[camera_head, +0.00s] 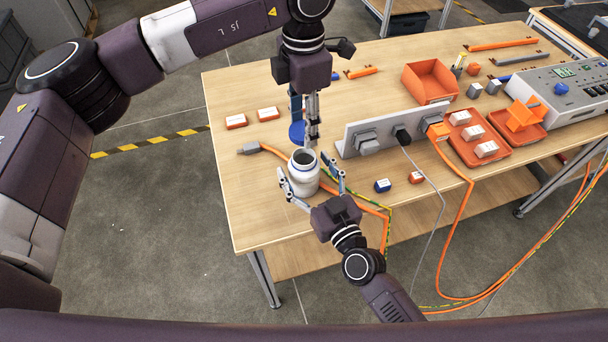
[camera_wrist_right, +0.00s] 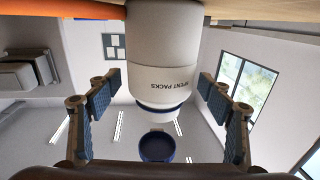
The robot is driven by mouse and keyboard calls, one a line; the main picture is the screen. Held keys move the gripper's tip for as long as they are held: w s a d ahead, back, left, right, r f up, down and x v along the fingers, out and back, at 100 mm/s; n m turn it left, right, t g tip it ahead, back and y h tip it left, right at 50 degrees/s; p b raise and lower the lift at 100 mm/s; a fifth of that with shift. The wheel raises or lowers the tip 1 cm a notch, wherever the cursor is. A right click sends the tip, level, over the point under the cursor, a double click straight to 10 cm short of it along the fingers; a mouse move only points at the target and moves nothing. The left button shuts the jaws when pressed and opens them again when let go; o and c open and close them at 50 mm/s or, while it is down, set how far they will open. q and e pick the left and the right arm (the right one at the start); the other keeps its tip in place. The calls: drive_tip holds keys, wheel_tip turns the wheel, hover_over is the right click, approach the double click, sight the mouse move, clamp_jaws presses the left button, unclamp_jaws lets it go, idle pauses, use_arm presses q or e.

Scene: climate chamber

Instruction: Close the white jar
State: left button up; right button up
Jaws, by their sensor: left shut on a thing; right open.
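The white jar (camera_head: 304,178) stands upright on the table near its front edge, its mouth open. It also shows upside down in the right wrist view (camera_wrist_right: 163,45), with dark lettering reading "SPENT PACKS" and a blue band near the mouth. My left gripper (camera_head: 305,128) is shut on the blue lid (camera_head: 296,134), above and just behind the jar. The lid is apart from the mouth in the right wrist view (camera_wrist_right: 157,147). My right gripper (camera_head: 309,178) is open, with a finger on each side of the jar; gaps show between fingers and jar.
An orange cable with a grey plug (camera_head: 249,148) runs behind and beside the jar. A grey socket panel (camera_head: 376,136) stands to the right. Small blue (camera_head: 382,185) and orange (camera_head: 416,177) blocks lie before it. The tabletop left of the jar is mostly clear.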

drive_tip(key=shift+w+a, duration=0.1)
drive_tip(key=shift+w, duration=0.15)
drive_tip(key=c, duration=1.8)
use_arm(q)
hover_over(304, 149)
drive_tip(key=s, duration=0.2)
drive_tip(key=shift+s+f, duration=0.2)
drive_tip(key=shift+f, duration=2.3)
drive_tip(key=shift+f, duration=0.1)
drive_tip(key=shift+f, duration=0.8)
drive_tip(key=shift+f, duration=0.55)
